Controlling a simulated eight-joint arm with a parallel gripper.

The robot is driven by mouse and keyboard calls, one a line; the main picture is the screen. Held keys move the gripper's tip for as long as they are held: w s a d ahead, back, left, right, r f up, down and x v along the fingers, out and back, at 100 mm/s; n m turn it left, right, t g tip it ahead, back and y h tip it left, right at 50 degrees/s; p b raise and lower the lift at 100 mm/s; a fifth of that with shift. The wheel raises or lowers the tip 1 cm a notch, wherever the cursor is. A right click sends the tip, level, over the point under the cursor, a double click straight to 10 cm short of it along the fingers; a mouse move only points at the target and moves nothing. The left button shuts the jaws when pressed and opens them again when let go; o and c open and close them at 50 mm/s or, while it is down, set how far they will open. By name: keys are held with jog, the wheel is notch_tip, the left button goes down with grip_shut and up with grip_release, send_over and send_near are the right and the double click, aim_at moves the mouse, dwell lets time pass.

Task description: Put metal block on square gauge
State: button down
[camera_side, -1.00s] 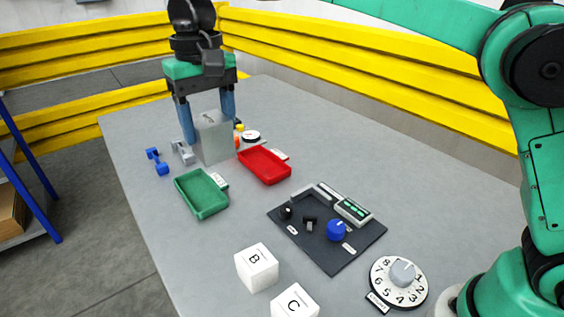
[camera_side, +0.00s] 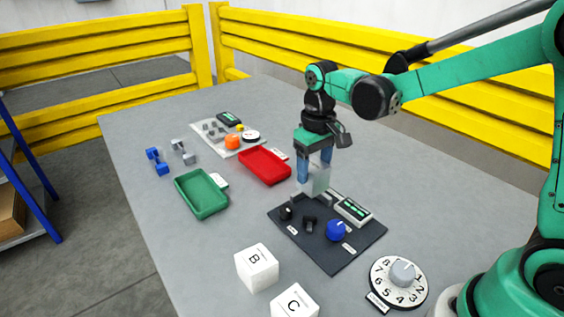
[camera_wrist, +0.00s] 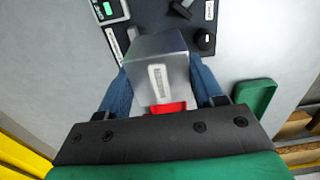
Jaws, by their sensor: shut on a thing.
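The metal block (camera_side: 319,181) is a grey box, held upright between the blue fingers of my gripper (camera_side: 314,176). In the wrist view the block (camera_wrist: 156,55) fills the space between the fingers and bears a pale label. In the side view it is at the far-left edge of the dark panel (camera_side: 337,259); I cannot tell whether it touches anything below. A squarish gauge with a green display (camera_side: 353,211) sits on this panel, just right of the block. Another dark display unit (camera_side: 229,118) is on the far white board. I cannot tell which one is the square gauge.
The panel carries a blue knob (camera_side: 337,230) and black controls. A red tray (camera_side: 264,178), a green tray (camera_side: 202,207), blue and grey dumbbell shapes, white cubes (camera_side: 257,267) and a numbered dial (camera_side: 403,271) surround it. Table at the far right is clear.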

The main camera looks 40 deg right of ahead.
jog(key=shift+f, duration=2.35)
jog(key=shift+c, duration=0.2)
grip_release()
jog(key=shift+r, duration=5)
